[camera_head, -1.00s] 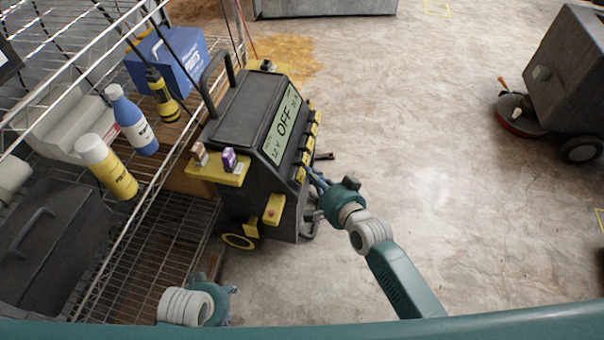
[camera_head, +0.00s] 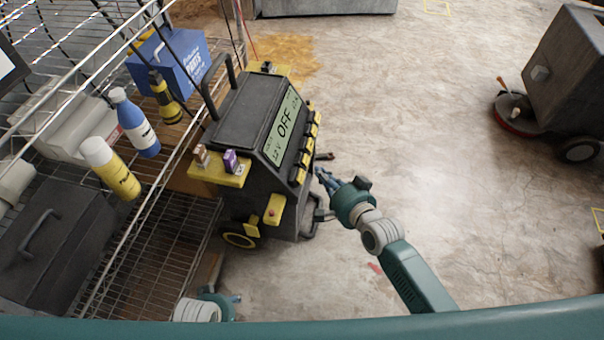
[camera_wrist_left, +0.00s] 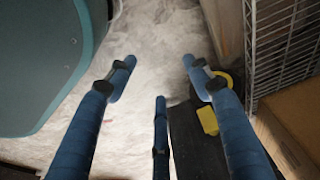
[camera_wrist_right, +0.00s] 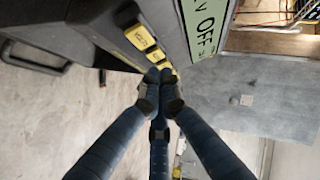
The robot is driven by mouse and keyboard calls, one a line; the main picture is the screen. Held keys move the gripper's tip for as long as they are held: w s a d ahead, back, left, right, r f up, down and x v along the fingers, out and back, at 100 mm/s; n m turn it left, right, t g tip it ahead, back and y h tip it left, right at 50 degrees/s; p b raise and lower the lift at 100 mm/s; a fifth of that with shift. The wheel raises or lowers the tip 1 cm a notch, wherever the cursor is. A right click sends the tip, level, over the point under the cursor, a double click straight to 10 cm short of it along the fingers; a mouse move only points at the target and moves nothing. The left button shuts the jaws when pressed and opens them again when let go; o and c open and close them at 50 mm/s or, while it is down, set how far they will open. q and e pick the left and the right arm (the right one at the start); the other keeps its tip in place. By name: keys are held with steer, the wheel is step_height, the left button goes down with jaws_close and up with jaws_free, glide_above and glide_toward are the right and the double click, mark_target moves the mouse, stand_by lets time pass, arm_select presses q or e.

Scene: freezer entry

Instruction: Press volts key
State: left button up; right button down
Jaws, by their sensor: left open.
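The dark charger (camera_head: 250,112) has a green display (camera_head: 283,128) reading OFF and a column of yellow keys (camera_head: 309,145) on its right side. In the right wrist view, a yellow key whose label looks like VOLTS (camera_wrist_right: 140,37) is nearest. Further yellow keys run toward my fingertips. My right gripper (camera_head: 322,175) is beside the keys; in its wrist view its blue fingers meet (camera_wrist_right: 160,84), with nothing seen between them. The tips overlap the far keys in that view; I cannot tell whether they touch. My left gripper (camera_wrist_left: 160,75) is open and empty, low by the charger's base.
A wire shelf (camera_head: 150,235) on the left holds a yellow bottle (camera_head: 110,168), a blue bottle (camera_head: 135,122) and a blue box (camera_head: 168,62). A grey floor machine (camera_head: 565,85) stands at the right. The floor between is clear.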

arm_select(q)
steer(key=shift+s+a+f+p, duration=0.15)
steer(key=shift+s+f, duration=0.15)
steer(key=shift+f, duration=0.25)
steer(key=shift+s+d+f+p, duration=0.15)
steer(key=shift+s+f, duration=0.2)
steer(key=shift+f, duration=0.25)
steer(key=shift+s+a+f+p, duration=0.15)
steer(key=shift+s+f, duration=0.15)
steer(key=shift+f, duration=0.25)
arm_select(e)
steer(key=shift+s+d+r, duration=0.2)
steer(key=shift+d+r, duration=0.35)
steer(key=shift+d, duration=0.25)
